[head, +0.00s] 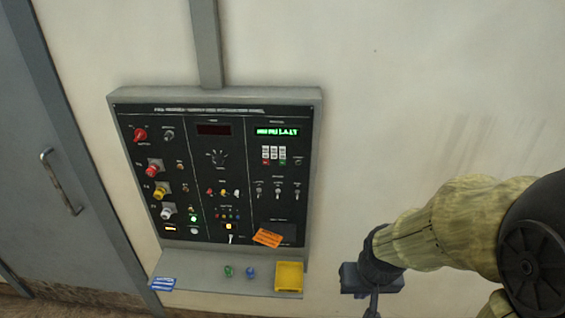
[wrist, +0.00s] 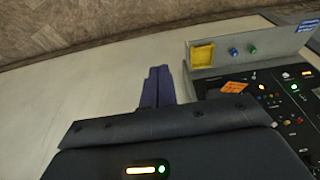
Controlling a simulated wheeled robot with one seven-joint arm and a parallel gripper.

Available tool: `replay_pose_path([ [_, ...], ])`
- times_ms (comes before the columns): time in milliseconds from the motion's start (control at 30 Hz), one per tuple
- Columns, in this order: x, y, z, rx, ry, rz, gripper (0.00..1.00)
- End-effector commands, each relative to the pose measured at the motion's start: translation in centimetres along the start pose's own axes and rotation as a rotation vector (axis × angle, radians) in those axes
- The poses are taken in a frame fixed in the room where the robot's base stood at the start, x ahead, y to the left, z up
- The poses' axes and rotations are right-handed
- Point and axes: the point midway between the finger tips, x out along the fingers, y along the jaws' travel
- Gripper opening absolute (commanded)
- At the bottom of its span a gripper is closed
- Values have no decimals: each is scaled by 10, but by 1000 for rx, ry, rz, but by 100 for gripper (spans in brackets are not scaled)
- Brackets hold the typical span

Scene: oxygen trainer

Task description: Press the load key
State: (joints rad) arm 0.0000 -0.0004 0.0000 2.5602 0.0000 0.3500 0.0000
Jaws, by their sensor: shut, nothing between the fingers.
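A dark control panel (head: 215,180) is mounted on the wall in the head view. Its right section has a lit green display (head: 277,132) with a small keypad of white, red and green keys (head: 273,155) below it. The key labels are too small to read, so I cannot tell which one is the load key. My gripper (wrist: 157,88) is shut and empty in the wrist view, apart from the panel, which shows upside down at the right (wrist: 280,105). In the head view my gripper is to the right of the panel's lower edge.
A shelf (head: 200,277) juts out below the panel, with a yellow tray (head: 289,276), a green knob (head: 228,271), a blue knob (head: 250,272) and a blue card (head: 162,284). An orange tag (head: 267,238) hangs on the panel. A grey door (head: 60,150) is at the left. The right wall is bare.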

Motion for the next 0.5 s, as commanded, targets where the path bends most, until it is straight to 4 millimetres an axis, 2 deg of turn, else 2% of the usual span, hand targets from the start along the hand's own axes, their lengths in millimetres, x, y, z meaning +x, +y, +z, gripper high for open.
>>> replay_pose_path([
  [133, 1, 0, -9, -39, 26, 4, 0],
  [233, 5, -1, -30, -132, 86, 13, 0],
  [367, 13, -9, -73, -339, 219, 22, 0],
  [500, 19, -32, -124, -603, 410, 14, 0],
])
